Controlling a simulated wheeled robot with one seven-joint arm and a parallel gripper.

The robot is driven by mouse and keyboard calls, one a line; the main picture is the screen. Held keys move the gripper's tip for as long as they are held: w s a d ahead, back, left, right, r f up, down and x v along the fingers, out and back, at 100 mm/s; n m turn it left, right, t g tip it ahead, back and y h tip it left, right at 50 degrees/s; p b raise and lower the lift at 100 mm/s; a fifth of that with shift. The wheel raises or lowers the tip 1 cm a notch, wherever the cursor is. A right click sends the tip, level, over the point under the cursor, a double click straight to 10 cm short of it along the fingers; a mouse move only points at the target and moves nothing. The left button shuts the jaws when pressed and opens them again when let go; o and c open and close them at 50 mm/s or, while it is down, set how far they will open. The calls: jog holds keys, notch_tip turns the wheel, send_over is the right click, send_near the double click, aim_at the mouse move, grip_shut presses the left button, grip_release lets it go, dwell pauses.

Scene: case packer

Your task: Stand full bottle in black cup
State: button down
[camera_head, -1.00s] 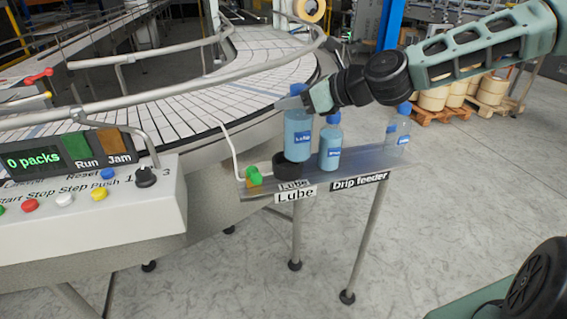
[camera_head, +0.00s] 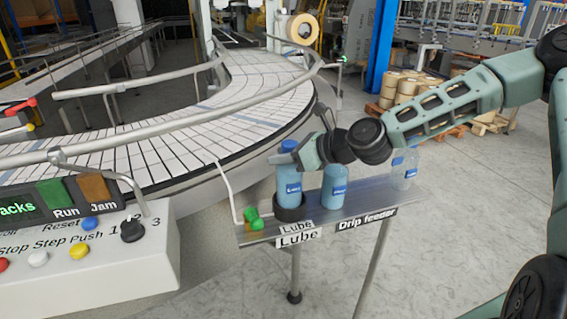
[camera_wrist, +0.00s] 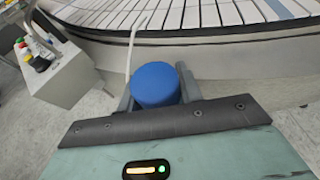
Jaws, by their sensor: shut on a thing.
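A full blue bottle (camera_head: 288,185) stands upright with its lower end inside the black cup (camera_head: 290,212), which is on the metal shelf (camera_head: 262,238) above the Lube label. My gripper (camera_head: 284,158) is shut on this bottle near its top. In the wrist view the blue cap (camera_wrist: 156,84) shows between the fingers of my gripper (camera_wrist: 160,88). The cup is hidden in the wrist view. Whether the bottle's base rests on the cup's floor cannot be seen.
A second full bottle (camera_head: 334,186) stands just right of the cup. A clearer bottle (camera_head: 404,168) stands at the shelf's right end. A green valve (camera_head: 253,219) is left of the cup. The conveyor (camera_head: 200,125) runs behind, and the control box (camera_head: 90,255) is at left.

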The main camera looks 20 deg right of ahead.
jog(key=shift+f, duration=1.3)
jog(key=c, duration=0.9)
grip_release()
jog(key=shift+c, duration=0.2)
